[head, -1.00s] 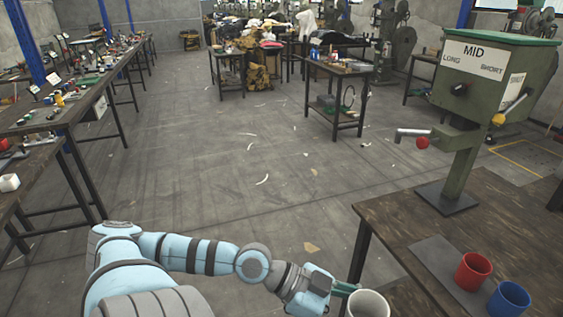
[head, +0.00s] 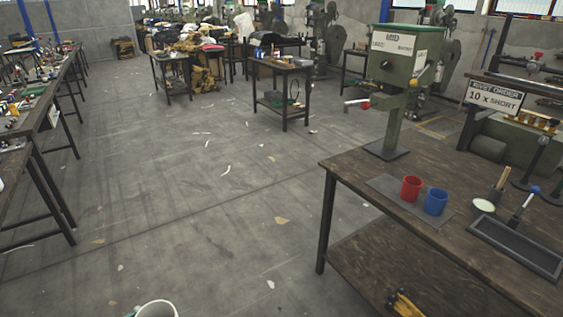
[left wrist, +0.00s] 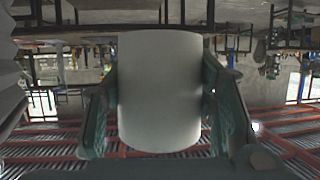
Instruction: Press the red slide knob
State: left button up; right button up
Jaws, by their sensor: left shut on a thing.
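The green rivet press (head: 403,65), labelled MID, stands on the far left part of the wooden workbench (head: 345,172). Its red knob (head: 364,104) sticks out on the left side of the column, beside a short metal bar. My left gripper (left wrist: 160,98) is shut around a white cup (left wrist: 160,60), with one finger on each side. The cup's rim also shows at the bottom edge of the head view (head: 157,309), well away from the press and apart from the bench. My right gripper is not in view.
A red cup (head: 411,188) and a blue cup (head: 436,202) stand on a grey mat on the bench. A black tray (head: 515,247) and a sign reading 10 x SHORT (head: 494,97) are to the right. Open floor (head: 200,215) lies left of the bench.

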aim_at(365, 104)
jog(key=u, duration=0.4)
jog(key=i, duration=1.65)
jog(key=z, duration=0.2)
jog(key=i, duration=1.25)
jog(key=z, duration=0.95)
